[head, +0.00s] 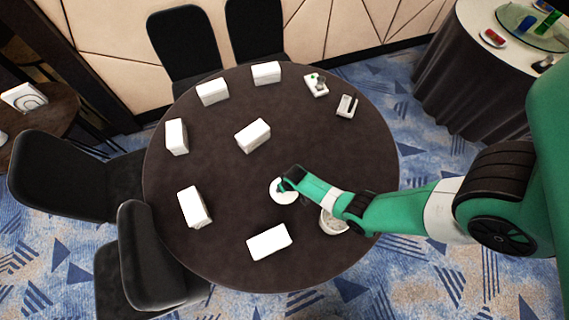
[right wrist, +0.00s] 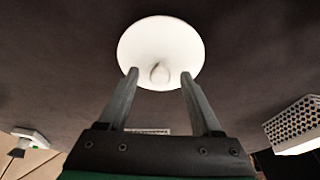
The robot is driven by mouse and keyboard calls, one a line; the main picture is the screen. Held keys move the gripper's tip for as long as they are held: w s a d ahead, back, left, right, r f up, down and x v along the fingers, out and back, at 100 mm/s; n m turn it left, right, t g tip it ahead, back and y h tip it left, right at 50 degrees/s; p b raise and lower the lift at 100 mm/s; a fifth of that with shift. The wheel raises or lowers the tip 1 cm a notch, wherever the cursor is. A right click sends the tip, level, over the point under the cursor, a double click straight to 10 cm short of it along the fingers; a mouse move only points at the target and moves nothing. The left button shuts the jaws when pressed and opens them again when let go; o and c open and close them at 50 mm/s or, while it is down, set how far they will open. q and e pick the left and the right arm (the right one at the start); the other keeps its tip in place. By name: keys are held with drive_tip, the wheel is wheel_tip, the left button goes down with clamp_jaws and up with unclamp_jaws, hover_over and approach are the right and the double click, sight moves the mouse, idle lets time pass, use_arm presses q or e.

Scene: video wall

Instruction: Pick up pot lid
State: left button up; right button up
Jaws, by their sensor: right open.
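The pot lid (head: 283,191) is a round white disc lying on the dark round table (head: 310,130), right of the table's middle. A white pot (head: 333,222) stands partly hidden under my right arm. My left gripper is not in view.
Several white boxes stand around the table, one (head: 269,241) near the front and one (head: 253,135) inside the ring. Two small white objects (head: 316,84) lie at the back right. Black chairs (head: 185,45) stand around the table.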

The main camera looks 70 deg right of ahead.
clamp_jaws()
idle(0.3)
idle(1.1)
